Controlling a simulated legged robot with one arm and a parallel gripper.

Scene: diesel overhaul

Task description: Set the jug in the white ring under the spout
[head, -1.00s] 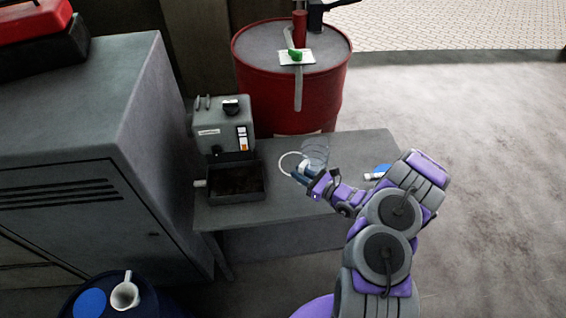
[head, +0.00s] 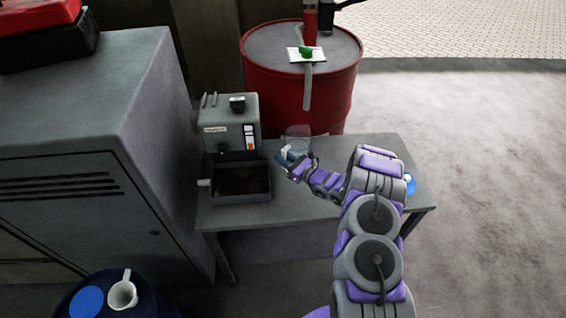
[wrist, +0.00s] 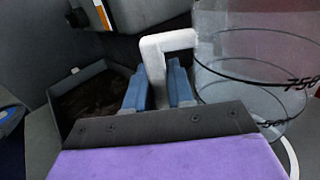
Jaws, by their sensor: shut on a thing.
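My gripper (head: 287,160) is shut on the white handle (wrist: 166,46) of a clear jug (head: 298,138). The jug stands upright, with black volume marks visible in the wrist view (wrist: 250,75). It is over the back of the grey table, beside the grey machine. A white ring (wrist: 291,158) shows as an arc past the jug's lower right in the wrist view; in the head view it is hidden now. I cannot tell whether the jug's base touches the table or sits within the ring. A grey spout pipe (head: 307,90) hangs down the front of the red drum (head: 262,80).
The grey machine (head: 231,120) and its dark-filled tray (head: 241,197) stand left of my gripper. A blue item (head: 410,184) lies right on the table (head: 300,207). A tall grey cabinet (head: 90,120) is left; a white pitcher (head: 123,294) stands at lower left.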

